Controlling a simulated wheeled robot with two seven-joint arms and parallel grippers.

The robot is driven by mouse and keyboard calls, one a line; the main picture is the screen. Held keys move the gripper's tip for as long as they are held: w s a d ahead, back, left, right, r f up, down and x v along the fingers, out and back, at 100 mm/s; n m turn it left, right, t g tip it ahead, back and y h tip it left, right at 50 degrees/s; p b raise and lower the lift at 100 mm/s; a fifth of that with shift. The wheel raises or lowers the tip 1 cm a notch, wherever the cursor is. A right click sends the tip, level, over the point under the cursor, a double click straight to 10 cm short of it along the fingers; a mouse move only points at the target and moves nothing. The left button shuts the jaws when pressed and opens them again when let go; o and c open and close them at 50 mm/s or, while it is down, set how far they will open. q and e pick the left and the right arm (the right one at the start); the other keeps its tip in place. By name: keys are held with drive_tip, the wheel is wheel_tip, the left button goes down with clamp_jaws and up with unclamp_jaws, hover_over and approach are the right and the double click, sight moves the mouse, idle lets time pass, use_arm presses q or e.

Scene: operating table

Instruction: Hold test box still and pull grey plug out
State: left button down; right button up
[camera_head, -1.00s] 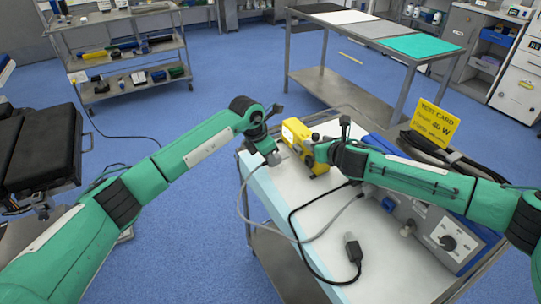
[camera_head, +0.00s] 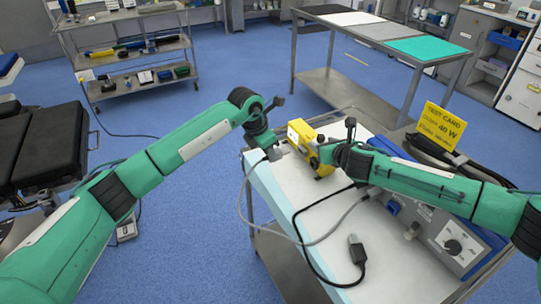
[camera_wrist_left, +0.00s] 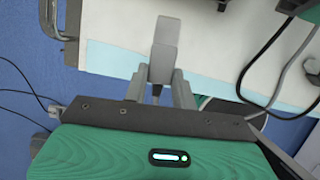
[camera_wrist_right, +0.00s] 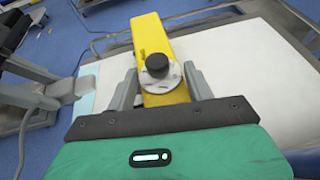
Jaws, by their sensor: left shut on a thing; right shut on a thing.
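The yellow test box (camera_head: 325,133) stands on the white-topped cart, and my right gripper (camera_head: 325,155) is shut on it. In the right wrist view the fingers (camera_wrist_right: 161,78) straddle the box (camera_wrist_right: 150,35) around a black knob on a pale dial. My left gripper (camera_head: 268,147) is shut on the grey plug (camera_head: 275,154), left of the box. In the left wrist view the plug (camera_wrist_left: 166,40) sticks out between the fingers. The right wrist view shows the plug (camera_wrist_right: 84,86) apart from the box. A grey cable hangs from the plug's side.
A black cable with a dark connector (camera_head: 356,249) lies on the cart top (camera_head: 385,255). A grey device with a dial (camera_head: 452,246) and a yellow test card (camera_head: 441,124) are at the right. A steel table (camera_head: 345,80) stands behind.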

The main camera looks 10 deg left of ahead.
use_arm(q)
drive_tip(key=shift+v, duration=2.3)
use_arm(e)
drive_tip(key=shift+s+f, duration=0.1)
drive_tip(key=shift+f, duration=0.1)
use_arm(q)
drive_tip(key=shift+d+r, duration=0.1)
drive_tip(key=shift+d, duration=0.1)
drive_tip(key=shift+w, duration=0.1)
use_arm(e)
drive_tip(key=o, duration=1.3)
drive_tip(key=shift+r, duration=0.15)
